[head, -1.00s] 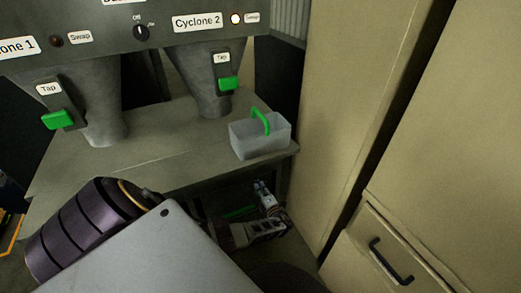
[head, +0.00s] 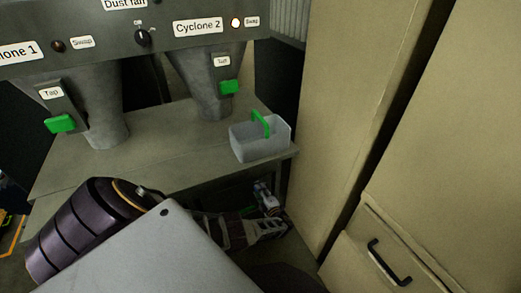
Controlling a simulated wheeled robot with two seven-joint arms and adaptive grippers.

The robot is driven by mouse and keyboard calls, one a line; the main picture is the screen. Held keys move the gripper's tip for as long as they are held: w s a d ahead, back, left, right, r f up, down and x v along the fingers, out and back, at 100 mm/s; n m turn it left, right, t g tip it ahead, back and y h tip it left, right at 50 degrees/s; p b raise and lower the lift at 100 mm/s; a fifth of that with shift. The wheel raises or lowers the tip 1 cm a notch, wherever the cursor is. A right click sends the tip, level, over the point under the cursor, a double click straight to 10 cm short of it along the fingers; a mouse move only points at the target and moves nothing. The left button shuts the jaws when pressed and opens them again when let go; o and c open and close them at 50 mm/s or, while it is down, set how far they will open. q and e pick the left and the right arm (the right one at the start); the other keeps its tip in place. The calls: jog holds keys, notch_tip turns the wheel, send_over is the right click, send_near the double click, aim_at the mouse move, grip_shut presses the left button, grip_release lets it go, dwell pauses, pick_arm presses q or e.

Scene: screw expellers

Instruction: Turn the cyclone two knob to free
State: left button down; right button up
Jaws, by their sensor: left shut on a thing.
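The panel label "Cyclone 2" (head: 198,26) is at the top of the head view, with a lit lamp (head: 235,22) and a "Swap" label beside it. Below, the Cyclone 2 cone carries a "Tap" plate with a green knob (head: 229,87). A grey bin (head: 259,143) with an upright green handle stands on the bench right of this cone. My left gripper (head: 265,195) is low under the bench's front right corner, well below the knob. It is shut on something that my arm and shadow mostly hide. My right gripper is not in view.
The Cyclone 1 cone with its green tap knob (head: 60,124) is at the left. A black dial (head: 142,38) sits between the cyclone labels. The bench (head: 150,150) is clear in the middle. A tall beige cabinet (head: 345,100) stands close on the right.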

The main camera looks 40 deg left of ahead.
pick_arm(q)
jog(key=shift+w+r, duration=0.1)
jog(key=c, duration=1)
grip_release()
jog(key=shift+d, duration=0.15)
jog(key=v, duration=1.1)
jog(key=shift+s+d, duration=0.25)
jog(key=shift+s, duration=0.05)
